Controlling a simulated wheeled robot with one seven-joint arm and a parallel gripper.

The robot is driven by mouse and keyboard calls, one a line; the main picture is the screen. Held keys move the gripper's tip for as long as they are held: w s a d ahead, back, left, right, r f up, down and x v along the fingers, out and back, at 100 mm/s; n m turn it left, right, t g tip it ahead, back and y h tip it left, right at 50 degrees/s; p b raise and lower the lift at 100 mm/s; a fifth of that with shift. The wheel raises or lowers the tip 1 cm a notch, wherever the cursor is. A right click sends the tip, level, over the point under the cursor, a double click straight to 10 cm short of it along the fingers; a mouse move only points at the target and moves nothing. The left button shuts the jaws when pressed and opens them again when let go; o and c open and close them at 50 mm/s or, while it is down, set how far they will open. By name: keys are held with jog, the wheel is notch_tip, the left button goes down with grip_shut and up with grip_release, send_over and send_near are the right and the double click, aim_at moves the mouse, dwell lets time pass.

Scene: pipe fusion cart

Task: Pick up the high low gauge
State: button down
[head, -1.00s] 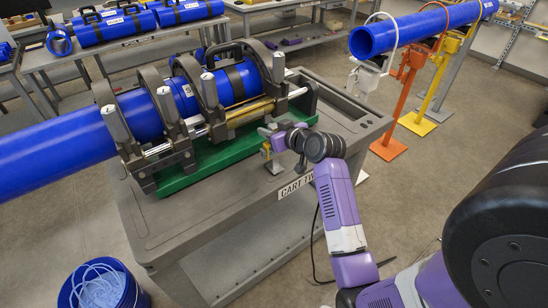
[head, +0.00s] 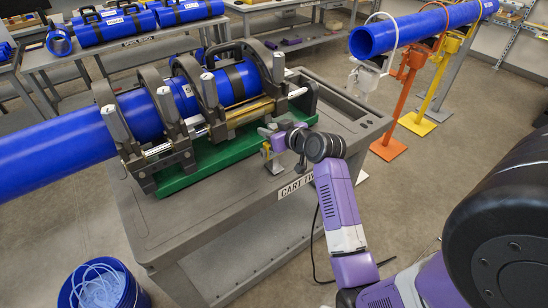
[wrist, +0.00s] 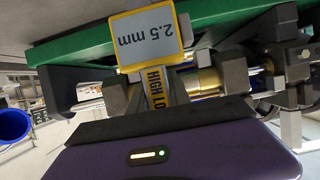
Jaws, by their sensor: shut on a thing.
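The high low gauge (wrist: 156,82) shows in the wrist view as a yellow-edged strip lettered "HIGH LO", with a grey plate (wrist: 145,37) reading "2.5 mm" at its end. My gripper (wrist: 178,95) is shut on the gauge, which sits between its dark fingers. In the head view my gripper (head: 272,145) is beside the front of the green base on the cart. The gauge (head: 266,150) is a small yellow and grey patch there, mostly hidden by the gripper. I cannot tell whether it touches the cart top.
The fusion machine (head: 205,95) clamps blue pipe (head: 55,148) above its green base (head: 200,172), close behind my gripper. The grey cart (head: 165,225) has clear top at front left. A blue bucket (head: 135,295) stands on the floor. Orange (head: 402,100) and yellow stands are at right.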

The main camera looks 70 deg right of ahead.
jog(key=shift+r, duration=0.1)
notch_tip(320, 180, up, 20)
dwell(0.7)
jog(key=c, duration=1.8)
grip_release()
grip_shut()
